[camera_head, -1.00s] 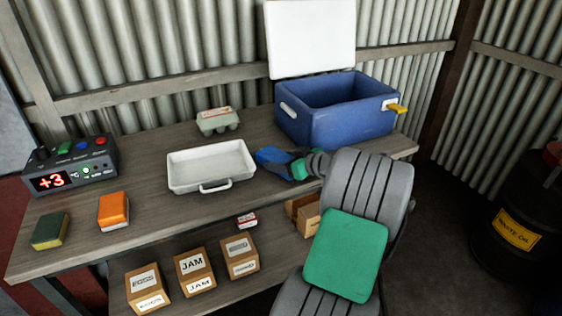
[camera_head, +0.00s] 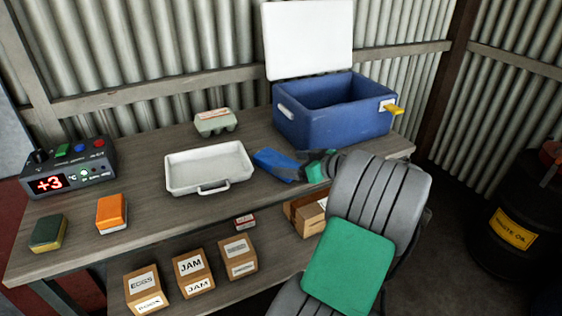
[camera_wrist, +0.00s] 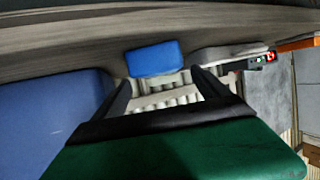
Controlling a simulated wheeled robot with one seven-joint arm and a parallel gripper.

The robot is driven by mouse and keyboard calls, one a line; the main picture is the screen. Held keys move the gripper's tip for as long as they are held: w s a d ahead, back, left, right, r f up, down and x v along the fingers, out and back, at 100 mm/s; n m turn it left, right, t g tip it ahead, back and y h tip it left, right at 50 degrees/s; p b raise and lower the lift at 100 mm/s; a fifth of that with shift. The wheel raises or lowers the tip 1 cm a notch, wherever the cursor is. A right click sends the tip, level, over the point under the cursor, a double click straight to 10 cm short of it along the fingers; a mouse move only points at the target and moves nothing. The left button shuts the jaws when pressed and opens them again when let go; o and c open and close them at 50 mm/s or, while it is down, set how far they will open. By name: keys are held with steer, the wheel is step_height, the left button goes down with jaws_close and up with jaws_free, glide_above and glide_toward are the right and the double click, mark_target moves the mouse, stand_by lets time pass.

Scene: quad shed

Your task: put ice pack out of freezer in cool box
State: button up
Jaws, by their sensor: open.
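The blue ice pack (camera_head: 274,162) lies on the workbench between the white tray and the cool box. My gripper (camera_head: 308,164) is just to its right, partly hidden by my own arm. In the wrist view, the ice pack (camera_wrist: 155,58) is ahead of my open gripper (camera_wrist: 161,80), beyond the fingertips and roughly centred between them. A gap seems to separate the fingers from it. The blue cool box (camera_head: 335,122) stands at the back right of the bench with its white lid (camera_head: 308,40) up. Its visible interior looks empty, but its floor is partly hidden. No freezer is clearly recognisable.
A white tray (camera_head: 208,178), an egg carton (camera_head: 215,122), an orange-and-white block (camera_head: 112,212), a sponge (camera_head: 48,232) and a display unit reading +3 (camera_head: 70,172) stand on the bench. Cardboard boxes (camera_head: 193,270) sit below. A dark drum (camera_head: 515,225) stands at right.

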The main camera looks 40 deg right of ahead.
steer(key=v, duration=0.6)
